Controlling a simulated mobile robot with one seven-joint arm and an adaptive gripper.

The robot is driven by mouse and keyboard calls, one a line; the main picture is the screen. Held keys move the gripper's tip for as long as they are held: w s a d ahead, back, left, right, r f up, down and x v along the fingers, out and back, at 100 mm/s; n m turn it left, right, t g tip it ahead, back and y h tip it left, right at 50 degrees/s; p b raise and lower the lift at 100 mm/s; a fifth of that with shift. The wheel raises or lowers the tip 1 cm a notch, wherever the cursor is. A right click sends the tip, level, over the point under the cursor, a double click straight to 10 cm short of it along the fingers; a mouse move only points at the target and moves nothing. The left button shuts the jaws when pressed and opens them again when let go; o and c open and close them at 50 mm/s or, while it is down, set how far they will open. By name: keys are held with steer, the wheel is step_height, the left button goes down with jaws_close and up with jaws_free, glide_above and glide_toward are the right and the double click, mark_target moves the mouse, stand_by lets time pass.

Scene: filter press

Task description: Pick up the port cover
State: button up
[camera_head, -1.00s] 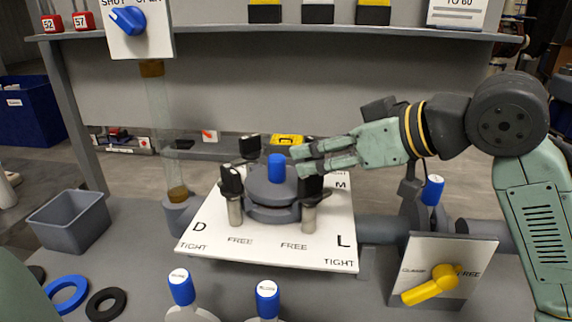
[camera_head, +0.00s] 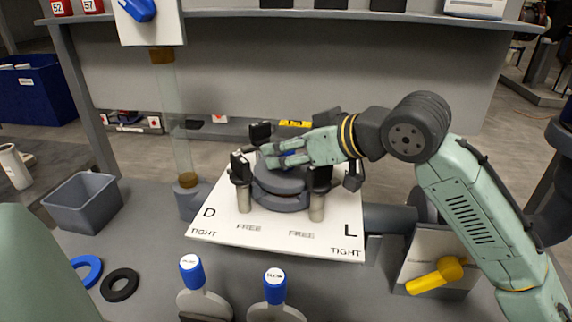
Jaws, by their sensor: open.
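The port cover (camera_head: 279,181) is a dark grey round lid with a blue knob (camera_head: 290,152) on top. It sits on a grey round base on the white plate (camera_head: 276,239). Black-topped clamp posts stand around it, one at the front left (camera_head: 242,180) and one at the front right (camera_head: 318,185). My gripper (camera_head: 272,156) is open, reaching in from the right with its fingers at the knob. The fingers hide most of the knob; I cannot tell whether they touch it.
A clear vertical tube (camera_head: 178,115) stands left of the plate, and a grey bin (camera_head: 82,204) farther left. A yellow handle (camera_head: 436,276) is at the right. A shelf (camera_head: 330,16) runs across above.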

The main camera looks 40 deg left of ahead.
steer(key=shift+a+f, duration=0.25)
steer(key=shift+a, duration=0.2)
steer(key=shift+c, duration=0.5)
jaws_close()
